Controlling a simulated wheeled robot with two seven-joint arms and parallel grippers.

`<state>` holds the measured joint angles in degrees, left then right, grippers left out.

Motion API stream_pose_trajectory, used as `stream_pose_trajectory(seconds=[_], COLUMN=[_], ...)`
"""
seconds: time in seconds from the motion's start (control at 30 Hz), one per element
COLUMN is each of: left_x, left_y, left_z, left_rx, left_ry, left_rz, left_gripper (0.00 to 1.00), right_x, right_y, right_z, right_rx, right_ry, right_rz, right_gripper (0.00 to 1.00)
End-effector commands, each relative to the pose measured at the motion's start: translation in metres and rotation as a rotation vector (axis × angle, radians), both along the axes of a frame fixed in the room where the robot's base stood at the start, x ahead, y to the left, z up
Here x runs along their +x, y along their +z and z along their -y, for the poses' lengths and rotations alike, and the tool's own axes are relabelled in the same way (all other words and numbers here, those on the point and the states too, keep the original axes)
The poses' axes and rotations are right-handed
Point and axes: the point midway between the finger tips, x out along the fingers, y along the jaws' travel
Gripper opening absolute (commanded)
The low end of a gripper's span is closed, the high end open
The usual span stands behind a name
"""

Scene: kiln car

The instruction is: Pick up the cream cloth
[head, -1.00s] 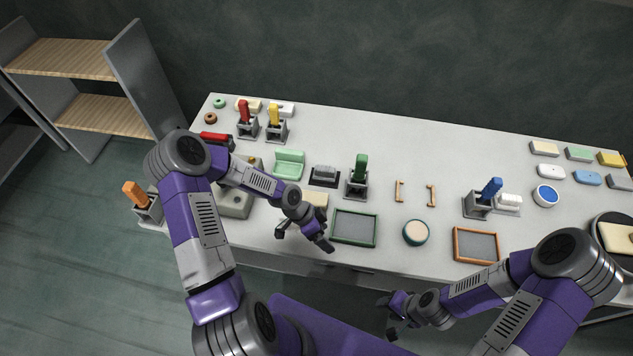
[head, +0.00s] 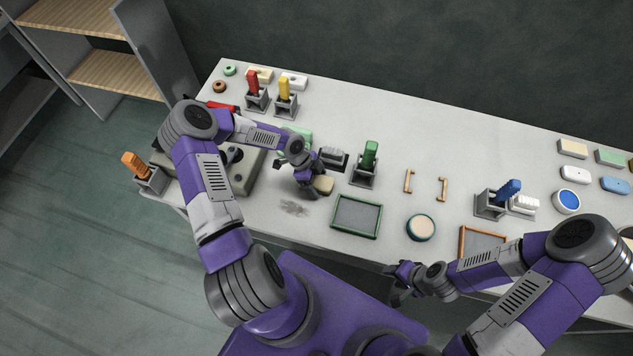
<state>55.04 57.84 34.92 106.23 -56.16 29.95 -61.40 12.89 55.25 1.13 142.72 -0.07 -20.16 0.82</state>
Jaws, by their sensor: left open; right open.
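A small cream pad, which looks like the folded cream cloth (head: 324,185), lies on the grey-white table left of the green-framed tray. My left gripper (head: 311,192) is open and pointing down at the cloth's left side, covering part of it. I cannot tell whether the fingers straddle or touch the cloth. My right gripper (head: 397,284) is open and empty, near the table's front edge, well away from the cloth.
The green-framed tray (head: 357,216) is close to the right of the cloth. Behind stand a grey brush-like block (head: 333,157) and a green-handled tool in a holder (head: 368,157). A dark smudge (head: 293,208) marks the tabletop in front. A round teal-rimmed pot (head: 421,227) stands further right.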

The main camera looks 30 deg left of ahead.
Motion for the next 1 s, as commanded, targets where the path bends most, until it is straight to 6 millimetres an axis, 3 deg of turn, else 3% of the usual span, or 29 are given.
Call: stream_pose_trajectory(seconds=[0.63,1.0], left_x=[0.0002,0.0003], left_y=[-0.0043,-0.0037], left_z=[0.0006,0.0006], left_rx=[0.000,0.000], left_ry=[0.000,0.001], left_rz=[0.001,0.001], left_gripper=[0.87,0.32], right_x=[0.0001,0.0001], right_y=[-0.0038,-0.0031], right_z=[0.0000,-0.0001], right_rx=[0.000,0.000], right_ry=[0.000,0.000], right_rz=[0.000,0.000], right_gripper=[0.46,0.46])
